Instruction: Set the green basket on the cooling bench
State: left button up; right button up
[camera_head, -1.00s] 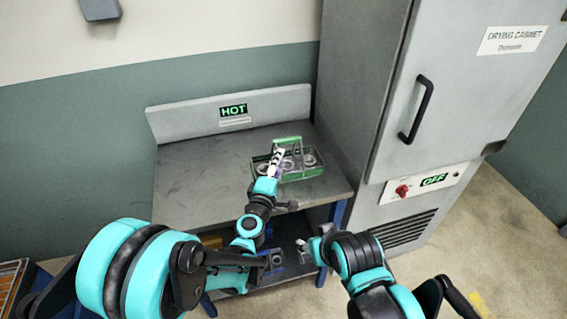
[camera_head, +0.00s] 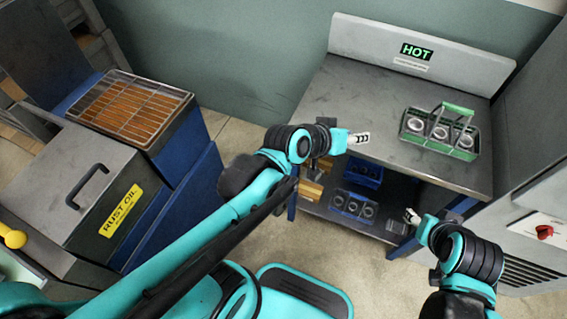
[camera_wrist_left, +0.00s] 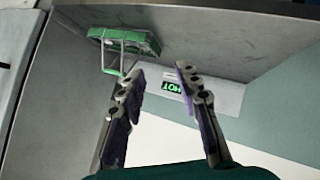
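The green basket (camera_head: 439,132) stands upright on the grey bench (camera_head: 340,98) under the HOT sign, toward the bench's right side, with several grey rings in it and its green-gripped handle raised. My left gripper (camera_head: 362,138) is over the bench's front left part, apart from the basket. In the left wrist view its two fingers (camera_wrist_left: 160,82) are spread with nothing between them, and the basket (camera_wrist_left: 124,40) shows beyond them at the upper left. My right gripper (camera_head: 410,216) is low in front of the bench, small in view; its finger gap is not clear.
A blue basket with rings (camera_head: 352,206) sits on the bench's lower shelf. At left stand a RUST OIL tank (camera_head: 85,195) and a wire rack (camera_head: 128,108) on a blue stand. The grey cabinet (camera_head: 540,190) is at right. The bench top left of the basket is clear.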

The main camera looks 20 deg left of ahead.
pick_arm(q)
jog(key=s+a+f+m+g+y, duration=0.1)
jog(key=s+a+f+y, duration=0.4)
jog(key=s+a, duration=0.6)
jog(key=shift+s+a+f+g, duration=0.25)
jog(key=shift+s+a+g, duration=0.1)
jog(key=shift+a+g, duration=0.7)
jog(key=shift+a, duration=0.1)
